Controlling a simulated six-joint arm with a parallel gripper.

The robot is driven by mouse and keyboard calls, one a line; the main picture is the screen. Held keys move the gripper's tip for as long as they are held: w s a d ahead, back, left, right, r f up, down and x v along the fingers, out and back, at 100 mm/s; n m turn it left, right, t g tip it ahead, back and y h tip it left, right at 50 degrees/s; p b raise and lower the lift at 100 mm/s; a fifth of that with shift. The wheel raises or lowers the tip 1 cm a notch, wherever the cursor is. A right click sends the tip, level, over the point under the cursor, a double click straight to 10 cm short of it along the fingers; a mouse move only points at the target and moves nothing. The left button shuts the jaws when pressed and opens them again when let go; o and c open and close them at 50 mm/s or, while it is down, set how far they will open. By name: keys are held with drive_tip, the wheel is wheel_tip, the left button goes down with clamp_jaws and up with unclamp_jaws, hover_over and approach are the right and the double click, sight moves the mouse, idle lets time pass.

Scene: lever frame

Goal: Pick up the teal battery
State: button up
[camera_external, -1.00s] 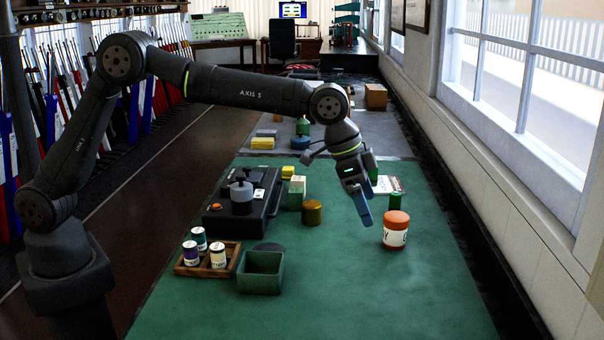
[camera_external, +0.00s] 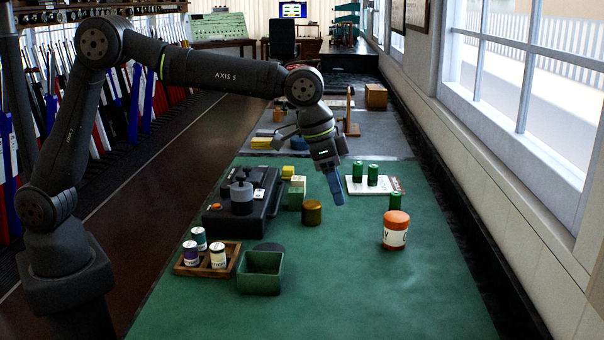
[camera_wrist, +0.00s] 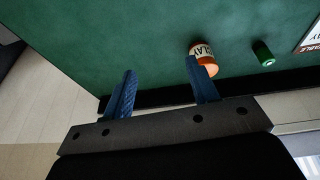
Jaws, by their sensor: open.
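No object is plainly marked as the teal battery. Small green cylinders are the closest match: one green cylinder (camera_external: 395,201) stands behind the orange-lidded jar, and two more green cylinders (camera_external: 365,173) stand on a white card farther back. The single one also shows in the wrist view (camera_wrist: 263,52). A small labelled can with a dark teal-green band (camera_external: 199,238) stands in the wooden tray at left. My gripper (camera_external: 336,187) is above the green mat, left of the single cylinder. Its blue fingers are apart and empty in the wrist view (camera_wrist: 163,88).
The orange-lidded jar (camera_external: 396,231) stands right on the mat. A brown-gold tin (camera_external: 312,212), black apparatus (camera_external: 221,219), green bin (camera_external: 261,273) and wooden tray (camera_external: 236,255) stand to the left. The mat's front right (camera_external: 400,300) is clear.

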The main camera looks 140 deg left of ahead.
drive_tip(key=s+d+r+n+g+h, duration=0.15)
drive_tip(key=s+d+r+n, duration=0.25)
drive_tip(key=s+d, duration=0.75)
drive_tip(key=n+g, duration=0.1)
drive_tip(key=n, duration=0.2)
hover_over(197, 230)
drive_tip(key=shift+h, duration=0.45)
drive_tip(key=f, duration=1.1)
drive_tip(key=shift+s+a+f, duration=0.15)
drive_tip(key=shift+a+f, duration=0.1)
drive_tip(key=shift+a, duration=0.1)
drive_tip(key=shift+w+d+f, duration=0.1)
drive_tip(key=shift+d+f, duration=0.1)
drive_tip(key=shift+f, duration=1.2)
drive_tip(key=shift+w+d+f, duration=0.1)
drive_tip(key=shift+d+f, duration=0.05)
drive_tip(key=shift+f, duration=1.2)
drive_tip(key=c, duration=1.1)
drive_tip(key=shift+c, duration=0.2)
drive_tip(key=shift+r, duration=0.15)
